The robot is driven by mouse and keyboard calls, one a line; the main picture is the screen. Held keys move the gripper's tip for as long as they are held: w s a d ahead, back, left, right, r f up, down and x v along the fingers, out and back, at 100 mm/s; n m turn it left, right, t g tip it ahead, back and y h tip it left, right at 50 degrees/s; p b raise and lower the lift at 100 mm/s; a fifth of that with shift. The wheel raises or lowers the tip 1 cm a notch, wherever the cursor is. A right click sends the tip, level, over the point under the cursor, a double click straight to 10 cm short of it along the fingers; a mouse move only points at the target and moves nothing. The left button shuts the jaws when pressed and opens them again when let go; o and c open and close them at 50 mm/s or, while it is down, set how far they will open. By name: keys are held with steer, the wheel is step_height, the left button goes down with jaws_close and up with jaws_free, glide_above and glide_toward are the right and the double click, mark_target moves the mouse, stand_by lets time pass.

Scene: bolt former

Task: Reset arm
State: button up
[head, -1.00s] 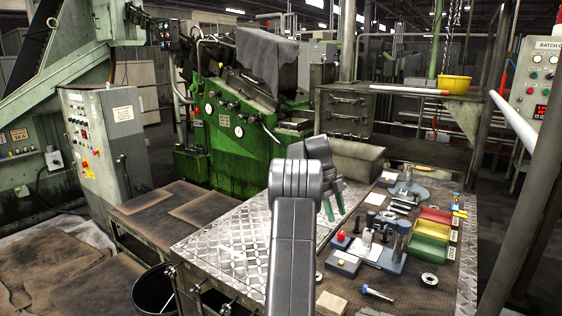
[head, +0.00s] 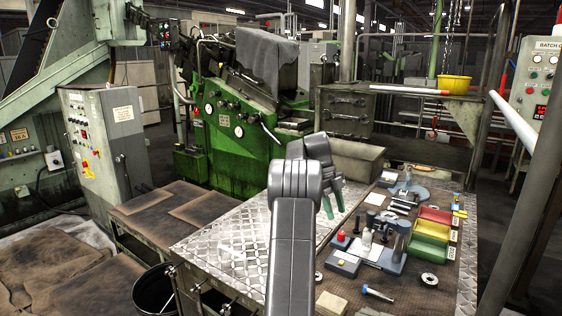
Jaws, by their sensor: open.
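My arm rises from the bottom centre of the head view and bends at a grey joint over the workbench. My gripper (head: 334,206) shows just right of that joint, partly hidden behind the arm.
Right of my gripper are a grey fixture block (head: 388,258), red (head: 436,215), yellow (head: 431,232) and green (head: 427,252) bins, and small tools. A grey bin (head: 357,160) stands behind. The green machine (head: 240,145) is farther back. The bench's left plate is clear.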

mark_target(341, 233)
steer(key=x, duration=0.7)
steer(key=shift+f, duration=0.35)
steer(key=n+t+b, duration=0.1)
steer(key=n, duration=0.1)
steer(key=n+h+b, duration=0.1)
steer(key=n, duration=0.2)
steer(key=shift+s+t+b, duration=0.15)
steer(key=shift+t+b, duration=0.15)
steer(key=shift+t, duration=0.1)
steer(key=n+t, duration=0.1)
steer(key=n, duration=0.1)
steer(key=n+b, duration=0.1)
steer(key=n, duration=0.1)
steer(key=shift+s+r+n+t, duration=0.1)
steer(key=shift+r+n+t, duration=0.05)
steer(key=shift+n+t, duration=0.2)
steer(key=n+t, duration=0.1)
steer(key=n, duration=0.3)
steer(key=shift+s+r+t+p, duration=0.1)
steer(key=shift+r+t+p, duration=0.05)
steer(key=shift+t+p, duration=0.2)
steer(key=shift+n+t+y+p, duration=0.55)
steer(key=shift+n+p, duration=0.35)
steer(key=shift+n, duration=1.05)
